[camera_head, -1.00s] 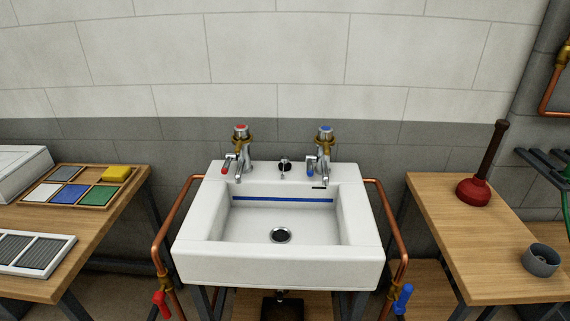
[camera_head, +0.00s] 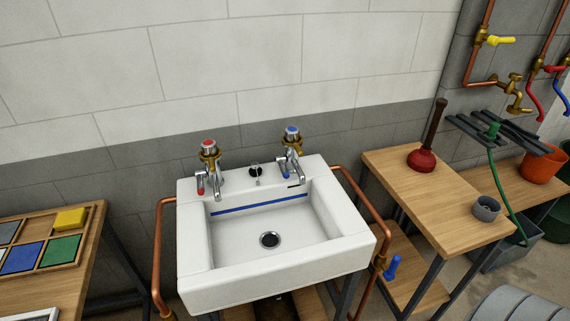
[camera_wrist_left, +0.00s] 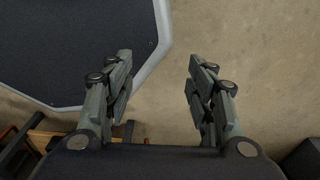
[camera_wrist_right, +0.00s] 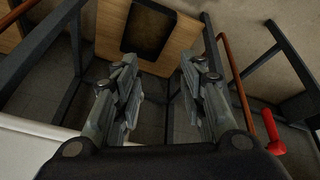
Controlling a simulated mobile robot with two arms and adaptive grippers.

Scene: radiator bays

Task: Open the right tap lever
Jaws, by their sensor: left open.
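The right tap (camera_head: 290,150) stands at the back right of the white sink (camera_head: 210,292) in the head view. It has a chrome spout, a brass body and a blue-marked top. Its small blue-tipped lever (camera_head: 285,173) hangs at the tap's left side. The left tap (camera_head: 208,162) has a red-marked top and a red-tipped lever (camera_head: 200,188). Neither gripper shows in the head view. My left gripper (camera_wrist_left: 160,68) is open and empty above the floor. My right gripper (camera_wrist_right: 158,72) is open and empty, facing the dark stand legs and wooden shelf (camera_wrist_right: 182,45). No tap shows in either wrist view.
Copper pipes (camera_head: 366,200) run down both sides of the sink, with a blue valve handle (camera_head: 392,267) low on the right. A red valve handle (camera_wrist_right: 271,130) shows in the right wrist view. A bench (camera_head: 450,225) with a plunger (camera_head: 424,150) stands right; a tool bench (camera_head: 85,270) stands left.

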